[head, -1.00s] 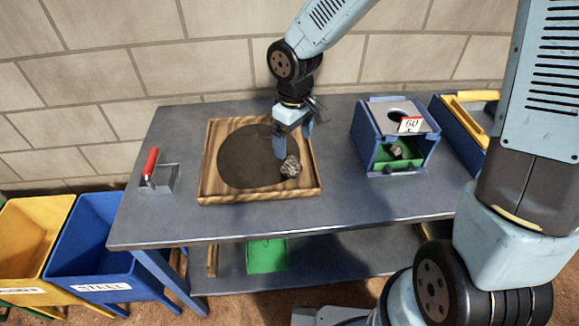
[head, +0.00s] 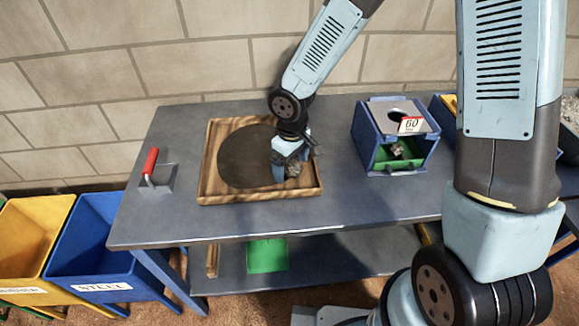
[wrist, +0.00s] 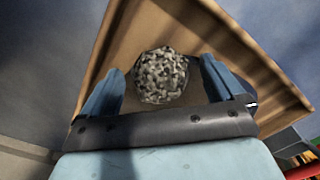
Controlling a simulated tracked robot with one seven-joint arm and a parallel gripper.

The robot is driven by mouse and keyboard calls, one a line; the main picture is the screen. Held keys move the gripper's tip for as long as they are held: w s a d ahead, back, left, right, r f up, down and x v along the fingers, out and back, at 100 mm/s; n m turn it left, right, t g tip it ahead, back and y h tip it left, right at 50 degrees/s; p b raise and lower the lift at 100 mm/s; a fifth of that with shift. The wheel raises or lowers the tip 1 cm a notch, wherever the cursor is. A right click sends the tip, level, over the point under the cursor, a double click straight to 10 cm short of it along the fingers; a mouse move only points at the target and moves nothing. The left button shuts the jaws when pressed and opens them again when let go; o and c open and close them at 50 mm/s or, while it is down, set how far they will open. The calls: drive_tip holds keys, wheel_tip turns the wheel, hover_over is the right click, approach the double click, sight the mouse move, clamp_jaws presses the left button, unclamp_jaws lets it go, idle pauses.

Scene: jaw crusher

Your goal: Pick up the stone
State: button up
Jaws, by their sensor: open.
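The stone (wrist: 160,75) is a rough, speckled grey lump. In the wrist view it sits between the two blue fingers of my open gripper (wrist: 158,88), with a gap showing toward the right finger and a small one at the left. In the head view my gripper (head: 284,172) is low over the right part of the wooden tray (head: 222,197), and the stone (head: 293,169) is partly hidden behind a finger. The stone is in the tray, near its right front corner.
A blue crusher box (head: 368,146) with a "60" label and a green tray holding a grey lump stands to the right. Blue (head: 95,232) and yellow (head: 32,235) bins stand left of the table. The table's front right is clear.

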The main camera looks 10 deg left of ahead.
drive_tip(key=c, duration=1.4)
drive_tip(key=shift+r, duration=0.1)
